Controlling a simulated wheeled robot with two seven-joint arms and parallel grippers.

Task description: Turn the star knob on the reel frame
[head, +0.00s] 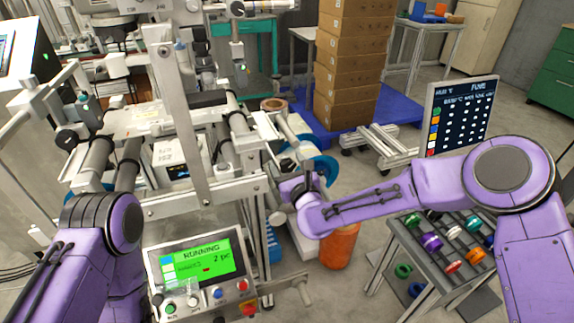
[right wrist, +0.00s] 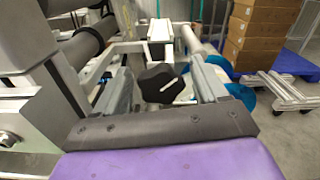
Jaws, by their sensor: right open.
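The black star knob (right wrist: 160,83) shows in the right wrist view on the reel frame. It sits between the two spread fingers of my right gripper (right wrist: 163,86), with a gap visible on each side. The right gripper is open and holds nothing.
A control panel (head: 197,268) with a green screen stands low in front of the frame. Blue reels (head: 322,168) sit behind the right gripper. An orange bin (head: 340,246) stands below it. A rack of coloured spools (head: 432,242) is at right. Stacked boxes (head: 350,75) stand behind.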

